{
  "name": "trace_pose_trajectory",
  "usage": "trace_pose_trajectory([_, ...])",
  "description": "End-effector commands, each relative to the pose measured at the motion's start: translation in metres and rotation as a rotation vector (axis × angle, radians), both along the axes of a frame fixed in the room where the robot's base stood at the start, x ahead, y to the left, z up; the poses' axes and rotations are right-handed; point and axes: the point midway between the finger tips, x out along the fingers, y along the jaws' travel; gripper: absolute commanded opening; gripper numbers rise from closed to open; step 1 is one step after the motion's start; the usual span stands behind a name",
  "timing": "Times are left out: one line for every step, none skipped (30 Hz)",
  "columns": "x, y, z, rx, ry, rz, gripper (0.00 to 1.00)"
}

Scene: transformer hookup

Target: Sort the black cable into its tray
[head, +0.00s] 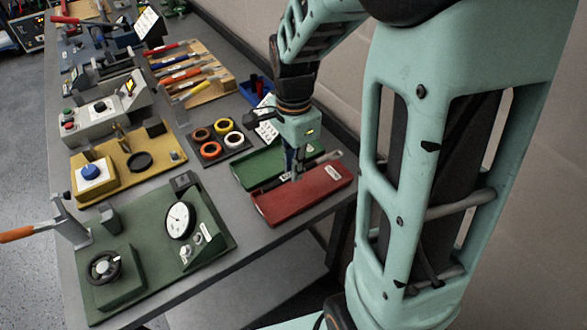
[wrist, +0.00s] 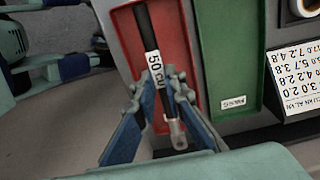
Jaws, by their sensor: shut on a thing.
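My gripper (head: 294,175) is over the red tray (head: 318,193), close to its border with the green tray (head: 245,170). In the wrist view, my gripper (wrist: 152,84) is shut on the black cable (wrist: 144,28), with the blue fingers on either side of it. The cable has a white label reading "50" and a metal lug at its near end. It lies lengthwise over the red tray (wrist: 181,45), with the lug near the tray's near edge; I cannot tell whether it touches the floor. The green tray (wrist: 235,60) lies alongside.
A white number card (wrist: 296,80) stands beside the green tray. A dark tray of coloured rings (head: 240,151), a blue bin (head: 252,97) and a green gauge board (head: 215,258) are nearby. The wall rises close behind the bench.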

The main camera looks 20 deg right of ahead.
Motion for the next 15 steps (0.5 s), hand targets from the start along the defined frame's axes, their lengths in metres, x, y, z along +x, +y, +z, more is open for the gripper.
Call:
trace_pose_trajectory([0.000,0.000,0.001,0.000,0.000,0.001,0.00])
trace_pose_trajectory([0.000,0.000,0.001,0.000,0.000,0.001,0.00])
trace_pose_trajectory([0.000,0.000,0.001,0.000,0.000,0.002,0.00])
trace_pose_trajectory([0.000,0.000,0.001,0.000,0.000,0.002,0.00])
trace_pose_trajectory([0.000,0.000,0.001,0.000,0.000,0.002,0.00])
trace_pose_trajectory([0.000,0.000,0.001,0.000,0.000,0.002,0.00])
trace_pose_trajectory([0.000,0.001,0.001,-0.001,0.000,0.003,0.00])
trace_pose_trajectory([0.000,0.001,0.001,-0.001,0.000,0.003,0.00])
trace_pose_trajectory([0.000,0.002,0.001,-0.001,0.000,0.003,0.00])
trace_pose_trajectory([0.000,0.001,-0.002,-0.001,0.000,0.002,0.00])
trace_pose_trajectory([0.000,0.001,-0.003,-0.001,0.000,0.002,0.00])
trace_pose_trajectory([0.000,0.001,-0.005,-0.001,0.000,0.002,0.00])
trace_pose_trajectory([0.000,0.001,-0.007,-0.001,0.000,0.003,0.00])
trace_pose_trajectory([0.000,0.001,-0.009,-0.001,0.000,0.003,0.00])
trace_pose_trajectory([0.000,0.001,-0.012,-0.001,0.000,0.003,0.00])
